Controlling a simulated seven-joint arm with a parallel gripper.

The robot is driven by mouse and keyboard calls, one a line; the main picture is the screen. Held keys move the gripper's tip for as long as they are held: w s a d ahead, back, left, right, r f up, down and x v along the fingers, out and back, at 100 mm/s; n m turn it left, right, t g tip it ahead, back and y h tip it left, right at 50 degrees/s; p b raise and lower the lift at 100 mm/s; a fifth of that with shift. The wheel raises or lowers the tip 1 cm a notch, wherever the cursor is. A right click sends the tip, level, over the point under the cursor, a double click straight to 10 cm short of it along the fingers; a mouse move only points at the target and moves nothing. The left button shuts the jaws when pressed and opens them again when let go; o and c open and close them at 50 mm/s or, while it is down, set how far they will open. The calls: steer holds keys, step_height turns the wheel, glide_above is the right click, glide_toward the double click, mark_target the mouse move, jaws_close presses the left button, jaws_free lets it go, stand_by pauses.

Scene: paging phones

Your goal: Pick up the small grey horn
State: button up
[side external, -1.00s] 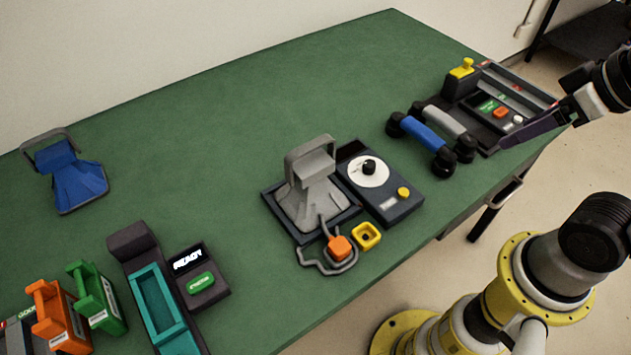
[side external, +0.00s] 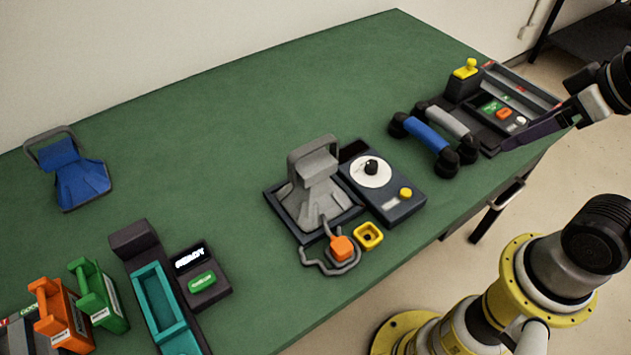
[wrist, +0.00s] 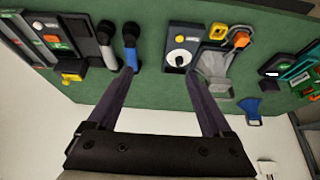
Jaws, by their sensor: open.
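The grey horn (side external: 318,185) stands on a dark square tray (side external: 285,222) near the table's middle, its loop handle upward. A grey cord runs from it to an orange plug beside a yellow socket. In the wrist view the grey horn (wrist: 215,66) shows right of the dial box, beyond my right finger. My gripper (side external: 508,145) is at the right edge of the side view, over the console end of the table and well away from the horn. In the wrist view my gripper (wrist: 160,72) has its two dark fingers wide apart, with nothing between them.
A dial box (side external: 385,190) adjoins the horn's tray. The orange plug (side external: 342,248) and yellow socket (side external: 368,236) lie in front. Blue (side external: 427,135) and grey (side external: 452,122) handsets sit by the console (side external: 512,112). A blue horn (side external: 72,178) stands far left. The middle back table is clear.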

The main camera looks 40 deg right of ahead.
steer(key=shift+o, duration=0.8)
